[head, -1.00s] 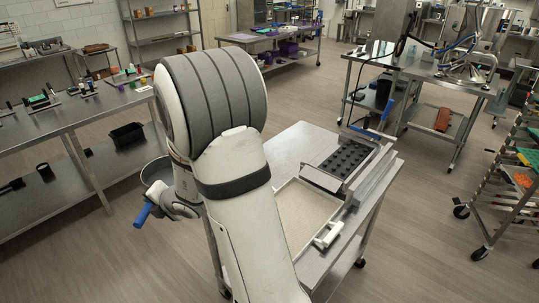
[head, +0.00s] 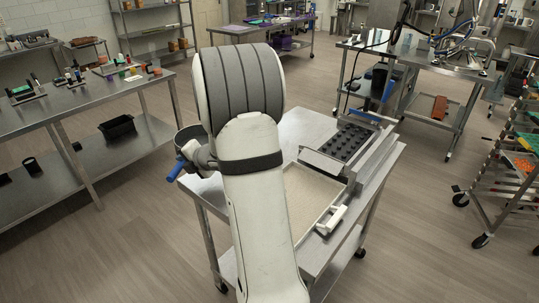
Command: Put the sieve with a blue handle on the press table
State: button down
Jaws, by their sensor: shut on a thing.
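The sieve (head: 187,137) with its blue handle (head: 175,169) shows at the left of my arm, beside the left edge of the near steel table. My gripper (head: 190,155) is shut on the sieve; its fingers are small and partly hidden by my wrist. The near steel table (head: 305,128) holds a shallow tray of pale powder (head: 315,188) and a black studded mould plate (head: 349,142), which looks like the press. My arm covers part of the table and tray.
A steel bench (head: 60,103) with small items stands at the left, with a black bin (head: 117,128) on its lower shelf. A rack trolley (head: 490,195) stands at the right. Bare table top lies behind the powder tray.

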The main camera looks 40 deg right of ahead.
jog(key=s+d+f+m+h+b, duration=0.1)
jog(key=d+f+b, duration=0.25)
jog(key=d, duration=0.85)
jog(key=shift+h, duration=0.3)
notch_tip(320, 180, down, 5)
jog(key=shift+s+f+b, duration=0.1)
jog(key=shift+f+b, duration=0.05)
jog(key=shift+b, duration=0.25)
notch_tip(320, 180, down, 4)
jog(key=shift+f, duration=0.2)
jog(key=c, duration=1.3)
grip_release()
jog(key=shift+b, duration=0.3)
jog(key=shift+o, duration=0.2)
jog(key=shift+r, duration=0.1)
